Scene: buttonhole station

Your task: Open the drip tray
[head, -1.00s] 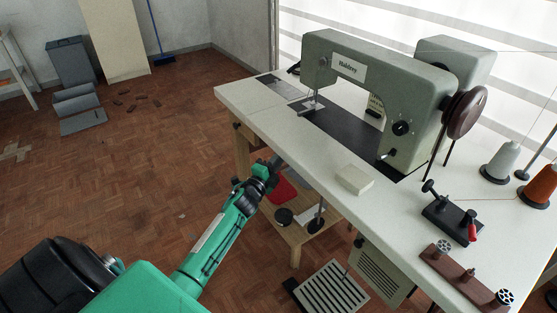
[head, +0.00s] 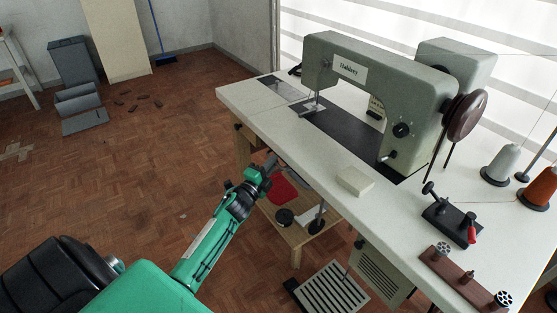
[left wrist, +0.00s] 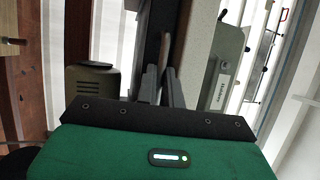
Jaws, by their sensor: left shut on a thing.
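My left gripper (head: 270,164) is at the front edge of the sewing table, just below the tabletop. In the left wrist view its two dark fingers (left wrist: 161,88) are close together beside the table's underside, shut on a thin part that they mostly cover. This part looks like the front of the drip tray, but the tray's body is hidden under the tabletop and behind the gripper. I cannot tell how far out it is. My right gripper is not in view.
The grey-green sewing machine (head: 330,50) stands on the white tabletop (head: 300,140). A red tray (head: 284,189) and a dark round thing (head: 285,217) are on the wooden lower shelf. A striped pedal (head: 333,290) is on the floor.

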